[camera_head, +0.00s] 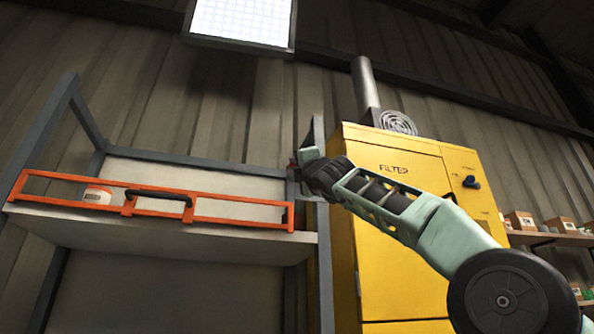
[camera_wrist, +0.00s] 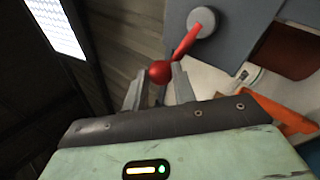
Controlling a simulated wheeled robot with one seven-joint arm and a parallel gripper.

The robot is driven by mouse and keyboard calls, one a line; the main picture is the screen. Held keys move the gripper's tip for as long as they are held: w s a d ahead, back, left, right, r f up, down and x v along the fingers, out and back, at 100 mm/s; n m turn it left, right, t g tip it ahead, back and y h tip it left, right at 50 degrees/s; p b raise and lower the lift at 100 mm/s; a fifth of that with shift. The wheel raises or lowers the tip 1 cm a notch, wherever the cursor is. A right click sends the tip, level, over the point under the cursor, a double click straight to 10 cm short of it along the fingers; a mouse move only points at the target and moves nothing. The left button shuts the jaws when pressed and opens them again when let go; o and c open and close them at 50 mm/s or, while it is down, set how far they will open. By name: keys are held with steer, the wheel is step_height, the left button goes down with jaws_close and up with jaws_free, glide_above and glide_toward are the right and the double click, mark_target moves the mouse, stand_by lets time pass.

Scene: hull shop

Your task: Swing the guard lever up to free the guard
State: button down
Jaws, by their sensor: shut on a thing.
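The guard lever (camera_wrist: 187,42) is a red rod with a red ball knob (camera_wrist: 160,72), running from a round grey pivot (camera_wrist: 201,22) in the wrist view. My gripper (camera_wrist: 160,82) is shut on the ball knob, one finger on each side. In the head view my gripper (camera_head: 298,165) is at the shelf's right post, and it mostly hides the lever there. The guard (camera_head: 160,203) is an orange frame with a black handle (camera_head: 158,193). It lies across the shelf front and ends near the right post, below my gripper. The guard's edge also shows in the wrist view (camera_wrist: 275,112).
A white tub (camera_head: 97,195) stands on the shelf (camera_head: 150,233) behind the guard. A yellow filter cabinet (camera_head: 390,260) stands close to the right, behind my arm. A lit panel (camera_head: 243,20) hangs above. Boxes (camera_head: 520,221) sit on a rack at far right.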

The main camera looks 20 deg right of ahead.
steer(key=shift+d+h, duration=0.1)
steer(key=shift+h, duration=0.2)
steer(key=c, duration=1.2)
jaws_free()
steer(key=shift+w, duration=0.1)
steer(key=shift+o, duration=0.2)
steer(key=shift+f, duration=0.1)
steer(key=b+v, duration=1.3)
steer(key=v, duration=0.4)
steer(key=shift+d, duration=0.15)
